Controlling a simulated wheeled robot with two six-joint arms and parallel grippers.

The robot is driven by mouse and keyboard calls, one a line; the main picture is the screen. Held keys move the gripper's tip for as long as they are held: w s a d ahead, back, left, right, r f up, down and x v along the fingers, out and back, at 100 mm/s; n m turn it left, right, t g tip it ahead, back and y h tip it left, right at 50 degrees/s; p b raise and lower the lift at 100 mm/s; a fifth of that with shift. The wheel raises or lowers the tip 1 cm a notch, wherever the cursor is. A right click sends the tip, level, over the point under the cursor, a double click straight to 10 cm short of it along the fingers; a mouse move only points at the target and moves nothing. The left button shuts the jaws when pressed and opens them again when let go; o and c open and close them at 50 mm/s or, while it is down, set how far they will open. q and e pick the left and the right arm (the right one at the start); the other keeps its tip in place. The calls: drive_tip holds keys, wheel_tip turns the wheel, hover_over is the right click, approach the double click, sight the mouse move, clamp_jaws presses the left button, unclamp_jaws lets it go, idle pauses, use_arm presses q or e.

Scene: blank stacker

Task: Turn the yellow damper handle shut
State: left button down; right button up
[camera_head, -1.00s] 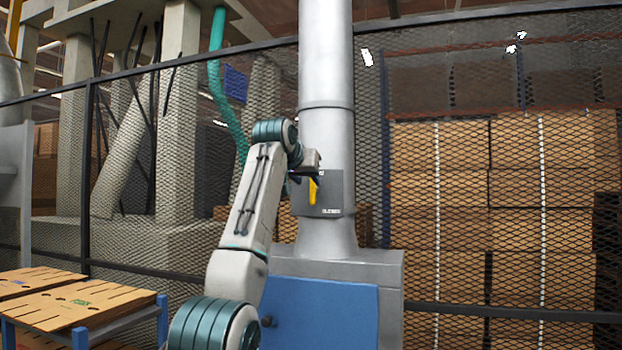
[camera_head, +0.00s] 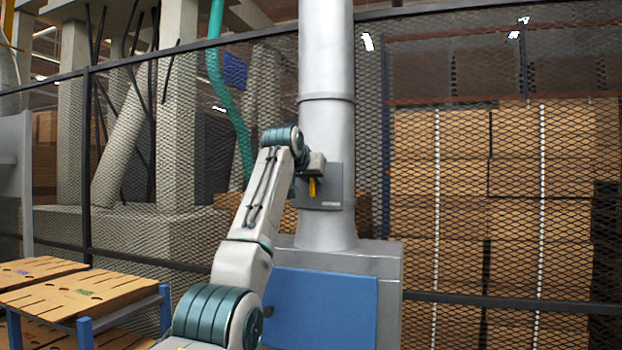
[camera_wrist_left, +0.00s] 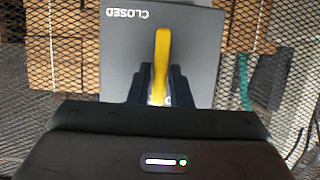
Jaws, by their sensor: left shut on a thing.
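The yellow damper handle (camera_head: 312,187) sits on a grey plate (camera_head: 334,202) on the silver vertical duct. In the head view it hangs down below my left gripper (camera_head: 312,176), which hides its upper part. In the left wrist view the handle (camera_wrist_left: 162,48) runs straight between the dark fingers of my left gripper (camera_wrist_left: 160,85), which is shut on it. The plate (camera_wrist_left: 200,60) bears the word CLOSED, seen upside down in that view. My right gripper is not in view.
The duct (camera_head: 326,70) rises from a grey cabinet with a blue door (camera_head: 330,308). A mesh fence (camera_head: 450,200) stands behind, with stacked cardboard (camera_head: 560,190) beyond it. A rack with flat cardboard blanks (camera_head: 80,298) stands at the lower left.

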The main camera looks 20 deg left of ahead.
use_arm(q)
drive_tip(key=m+t+y, duration=0.1)
drive_tip(key=m+y, duration=0.1)
drive_tip(key=m, duration=0.2)
drive_tip(key=d+f+m+t+y, duration=0.1)
drive_tip(key=m+y, duration=0.1)
drive_tip(key=m, duration=0.3)
drive_tip(key=m+t+y+b, duration=0.1)
drive_tip(key=m+y, duration=0.1)
drive_tip(key=m, duration=0.2)
drive_tip(key=shift+d+f+y, duration=0.2)
drive_tip(key=shift+f+y, duration=0.05)
drive_tip(key=shift+y, duration=0.15)
idle(0.5)
drive_tip(key=shift+m, duration=0.3)
drive_tip(key=c, duration=1.4)
unclamp_jaws()
drive_tip(key=shift+c, duration=0.2)
